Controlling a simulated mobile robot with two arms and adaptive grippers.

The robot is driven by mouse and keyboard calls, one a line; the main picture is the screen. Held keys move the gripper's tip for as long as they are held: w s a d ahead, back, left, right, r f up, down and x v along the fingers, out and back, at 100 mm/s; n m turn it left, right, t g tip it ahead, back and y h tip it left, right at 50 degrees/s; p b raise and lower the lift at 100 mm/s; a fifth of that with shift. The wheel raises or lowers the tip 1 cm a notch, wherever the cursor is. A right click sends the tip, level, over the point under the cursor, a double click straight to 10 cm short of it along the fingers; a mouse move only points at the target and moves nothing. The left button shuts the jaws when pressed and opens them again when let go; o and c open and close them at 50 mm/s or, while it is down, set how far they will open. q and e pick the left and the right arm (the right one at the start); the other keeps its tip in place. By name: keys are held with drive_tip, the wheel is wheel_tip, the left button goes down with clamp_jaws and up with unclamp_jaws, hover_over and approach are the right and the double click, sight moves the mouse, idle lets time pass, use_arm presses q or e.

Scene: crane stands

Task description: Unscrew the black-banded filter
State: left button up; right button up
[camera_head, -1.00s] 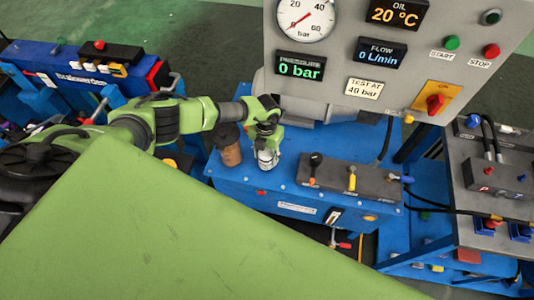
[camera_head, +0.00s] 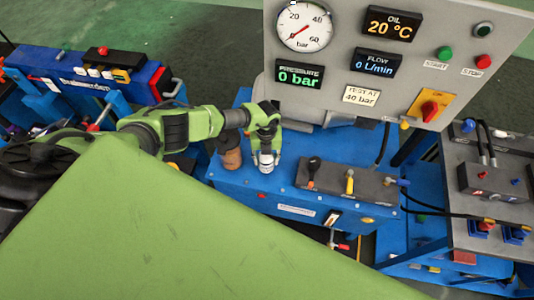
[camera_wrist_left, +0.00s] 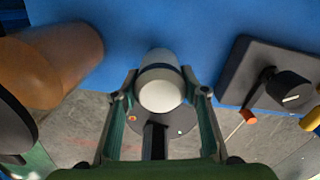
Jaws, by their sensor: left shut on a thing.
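The black-banded filter (camera_head: 266,166) is a pale grey-white cylinder at the front of the blue bench. In the left wrist view, the filter (camera_wrist_left: 160,90) points toward the camera, with a dark band around it behind its rounded white end. My left gripper (camera_head: 266,148) reaches it from behind and above. In the left wrist view, the fingers of my left gripper (camera_wrist_left: 162,95) stand on either side of the filter and are shut on it. The filter's far end is hidden. My right gripper is in neither view.
A brown cylinder with a dark cap (camera_head: 230,156) stands close left of the filter. A dark valve block (camera_head: 345,180) with black and yellow levers is to the right. The grey gauge panel (camera_head: 345,60) rises behind, reading 0 bar.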

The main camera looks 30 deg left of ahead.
use_arm(q)
drive_tip(key=shift+r+p, duration=1.65)
drive_tip(key=shift+r, duration=0.3)
drive_tip(key=shift+d+f, duration=0.1)
